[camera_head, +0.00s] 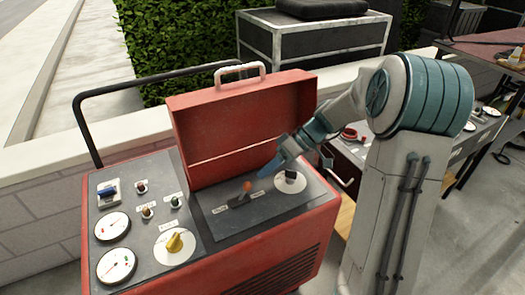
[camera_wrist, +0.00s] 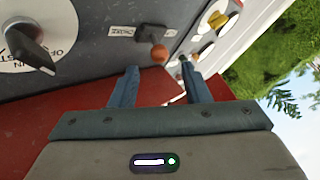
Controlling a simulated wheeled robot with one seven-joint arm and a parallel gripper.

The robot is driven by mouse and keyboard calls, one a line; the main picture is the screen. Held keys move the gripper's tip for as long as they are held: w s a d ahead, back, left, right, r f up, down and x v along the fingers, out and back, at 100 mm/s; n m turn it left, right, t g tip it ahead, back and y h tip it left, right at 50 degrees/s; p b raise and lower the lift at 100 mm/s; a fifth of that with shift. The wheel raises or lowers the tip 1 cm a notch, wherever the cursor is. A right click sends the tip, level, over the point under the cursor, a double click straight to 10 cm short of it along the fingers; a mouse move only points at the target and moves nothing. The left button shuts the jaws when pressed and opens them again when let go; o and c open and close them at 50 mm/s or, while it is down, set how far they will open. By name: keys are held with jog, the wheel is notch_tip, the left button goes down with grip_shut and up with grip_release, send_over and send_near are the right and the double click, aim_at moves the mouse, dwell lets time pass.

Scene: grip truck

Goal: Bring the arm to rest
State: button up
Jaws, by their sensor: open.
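My arm reaches from the right over a red generator (camera_head: 262,258) with its lid (camera_head: 240,125) standing open. My gripper (camera_head: 268,170) is open, with its blue fingers above the panel near the orange-tipped lever (camera_head: 246,187). In the wrist view the two fingers of my gripper (camera_wrist: 160,70) are spread apart with nothing between them. The orange lever tip (camera_wrist: 159,54) shows beyond them, apart from the fingers as far as I can tell. A black rotary knob on a white dial (camera_head: 290,181) lies just right of my gripper; this knob (camera_wrist: 30,48) also shows at upper left in the wrist view.
The panel's left part carries a yellow knob (camera_head: 174,242), gauges (camera_head: 112,226) and small switches. A black handle bar (camera_head: 85,125) rises behind the generator. A low wall (camera_head: 40,225) and a hedge (camera_head: 185,45) stand behind. A black case (camera_head: 310,38) stands at the back.

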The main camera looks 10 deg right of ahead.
jog(key=s+d+r+m+t+h+p, duration=0.1)
jog(key=s+r+m+t+h+p, duration=0.1)
jog(key=s+r+m+h+p, duration=0.3)
jog(key=s+d+r+m+t+h+p, duration=0.2)
jog(key=s+r+m+h+p, duration=0.2)
jog(key=s+r+p, duration=0.7)
jog(key=s+r+h, duration=0.1)
jog(key=s+r, duration=0.3)
jog(key=r, duration=0.1)
jog(key=shift+m, duration=0.4)
jog(key=shift+w+d, duration=0.1)
